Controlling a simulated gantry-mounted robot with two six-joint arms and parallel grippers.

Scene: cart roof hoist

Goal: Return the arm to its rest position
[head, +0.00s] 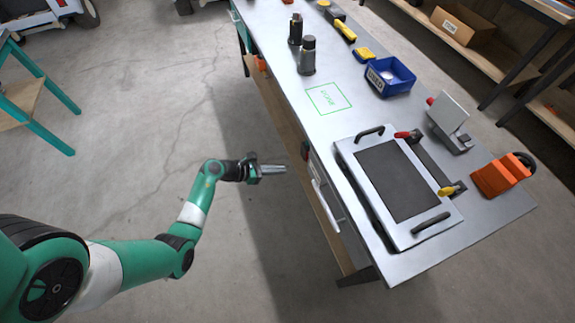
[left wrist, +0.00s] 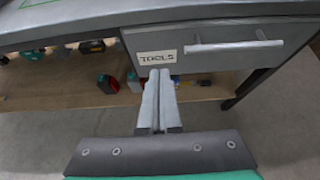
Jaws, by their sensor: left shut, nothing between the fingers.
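My left arm comes in from the left in the head view, bent at the elbow. Its left gripper (head: 274,169) is shut and empty, over the floor just left of the workbench (head: 285,105). In the left wrist view the two fingers of the left gripper (left wrist: 158,78) lie together and point at the bench front, below the drawer (left wrist: 222,45) labelled TOOLS. The drawer has a bar handle (left wrist: 233,46) and looks shut. The fingers appear apart from the bench. My right gripper does not show in either view.
On the bench top are a framed dark panel (head: 397,180) with two handles, a blue bin (head: 390,78), dark bottles (head: 306,57), and an orange item (head: 502,175). A lower shelf (left wrist: 60,88) holds several tools. Open concrete floor (head: 140,130) lies left of the bench.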

